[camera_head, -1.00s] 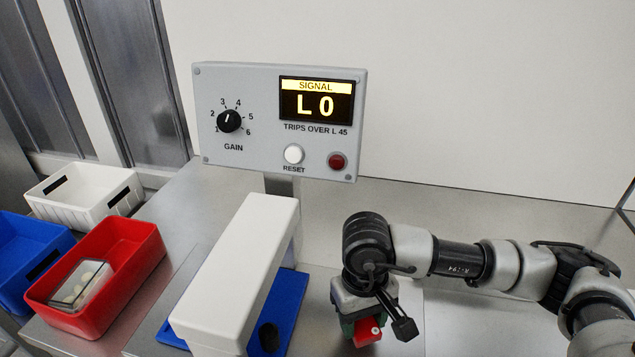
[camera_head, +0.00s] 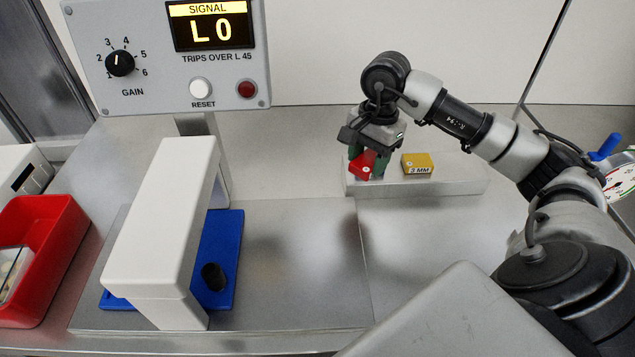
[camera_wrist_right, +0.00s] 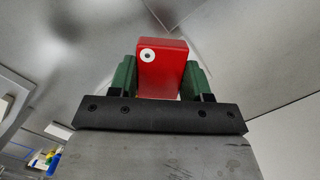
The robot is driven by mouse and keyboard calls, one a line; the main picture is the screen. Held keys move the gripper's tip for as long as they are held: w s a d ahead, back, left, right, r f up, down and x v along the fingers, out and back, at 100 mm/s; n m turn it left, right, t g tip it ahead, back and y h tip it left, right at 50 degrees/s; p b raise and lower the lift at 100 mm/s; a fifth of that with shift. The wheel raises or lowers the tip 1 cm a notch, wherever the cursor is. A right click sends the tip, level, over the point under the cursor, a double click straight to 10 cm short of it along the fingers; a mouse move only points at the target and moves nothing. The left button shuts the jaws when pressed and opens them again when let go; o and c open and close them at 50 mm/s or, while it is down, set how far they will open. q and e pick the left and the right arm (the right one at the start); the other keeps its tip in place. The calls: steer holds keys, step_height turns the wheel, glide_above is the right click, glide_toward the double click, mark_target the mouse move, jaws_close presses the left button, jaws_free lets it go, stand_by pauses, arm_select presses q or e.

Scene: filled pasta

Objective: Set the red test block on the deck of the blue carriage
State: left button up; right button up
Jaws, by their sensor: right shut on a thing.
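The red test block (camera_head: 362,165) is between the green fingers of my right gripper (camera_head: 368,164). In the right wrist view the red block (camera_wrist_right: 163,70) fills the gap between the fingers of the right gripper (camera_wrist_right: 163,82), which is shut on it. In the head view the block is at the left end of a low pale ledge; whether it touches the ledge I cannot tell. The blue carriage (camera_head: 224,245) lies on a metal plate at the left, partly hidden under a white arch-shaped housing (camera_head: 165,215). A black knob (camera_head: 213,277) stands on its visible part. My left gripper is not in view.
A yellow block marked 3 MM (camera_head: 417,164) sits on the pale ledge (camera_head: 440,186) beside the gripper. A panel (camera_head: 165,90) reads L 0 above the housing. A red bin (camera_head: 45,255) stands at far left. The metal plate (camera_head: 300,270) right of the carriage is clear.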

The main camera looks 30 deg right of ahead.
steer(key=p, duration=0.2)
glide_above(317, 187)
step_height(317, 187, down, 6)
steer(key=shift+d+f, duration=0.1)
steer(key=shift+f, duration=0.05)
step_height(317, 187, down, 4)
steer(key=shift+r+p, duration=0.2)
steer(key=shift+p, duration=0.45)
steer(key=shift+f, duration=0.3)
steer(key=shift+f, duration=0.1)
steer(key=shift+f+b, duration=0.15)
steer(key=shift+b, duration=0.15)
steer(key=o, duration=1)
